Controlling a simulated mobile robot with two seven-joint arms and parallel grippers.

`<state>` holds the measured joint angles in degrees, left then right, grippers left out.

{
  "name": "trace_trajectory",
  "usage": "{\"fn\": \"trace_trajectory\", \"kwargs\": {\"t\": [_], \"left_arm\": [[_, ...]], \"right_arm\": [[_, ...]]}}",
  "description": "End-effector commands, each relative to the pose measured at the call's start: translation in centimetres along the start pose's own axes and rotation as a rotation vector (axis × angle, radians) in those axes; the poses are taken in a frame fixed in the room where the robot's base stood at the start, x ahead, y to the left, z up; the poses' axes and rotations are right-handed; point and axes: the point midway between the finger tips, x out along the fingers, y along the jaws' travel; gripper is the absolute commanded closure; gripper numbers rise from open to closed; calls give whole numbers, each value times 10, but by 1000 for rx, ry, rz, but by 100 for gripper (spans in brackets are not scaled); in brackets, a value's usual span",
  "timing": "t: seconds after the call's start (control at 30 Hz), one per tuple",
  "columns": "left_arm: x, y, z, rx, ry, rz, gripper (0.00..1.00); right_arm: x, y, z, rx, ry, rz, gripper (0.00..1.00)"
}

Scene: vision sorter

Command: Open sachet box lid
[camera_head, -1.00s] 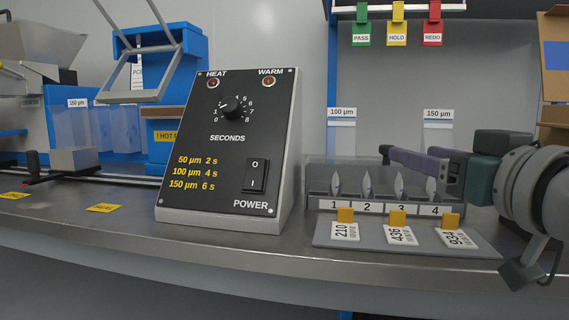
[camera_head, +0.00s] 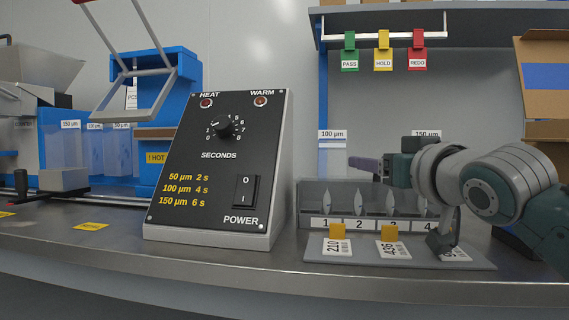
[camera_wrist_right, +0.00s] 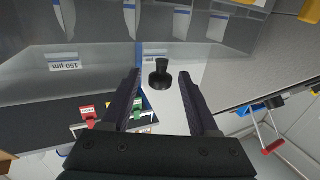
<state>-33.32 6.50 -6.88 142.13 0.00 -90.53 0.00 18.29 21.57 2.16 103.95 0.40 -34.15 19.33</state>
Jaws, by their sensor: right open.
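The sachet box (camera_head: 308,205) stands on the bench, with numbered compartments holding pale sachets. Its clear lid (camera_wrist_right: 110,65) appears down over it in the right wrist view, with the sachets showing through. A black knob (camera_wrist_right: 159,82) stands up from the lid. My right gripper (camera_wrist_right: 160,72) is open, its two dark fingers on either side of the knob with gaps showing. In the head view a purple finger of my right gripper (camera_head: 364,164) reaches over the box from the right. The arm covers the box's right end, and the knob cannot be made out there. My left gripper is not in view.
A grey tray (camera_head: 488,266) with white number tags and orange clips lies before the box. The timer panel (camera_head: 212,160) stands close on the left. PASS, HOLD and REDO tags (camera_head: 383,52) hang above. The bench front is clear.

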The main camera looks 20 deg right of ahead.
Motion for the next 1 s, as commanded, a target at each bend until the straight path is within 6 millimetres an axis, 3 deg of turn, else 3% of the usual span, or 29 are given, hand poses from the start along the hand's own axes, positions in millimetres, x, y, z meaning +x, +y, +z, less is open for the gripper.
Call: {"fn": "trace_trajectory", "kwargs": {"t": [0.07,0.57,1.0], "left_arm": [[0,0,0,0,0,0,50],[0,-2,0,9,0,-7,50],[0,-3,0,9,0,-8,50]], "right_arm": [[0,0,0,0,0,0,43],[0,0,0,0,-1,0,99],[0,0,0,1,-1,0,100]]}}
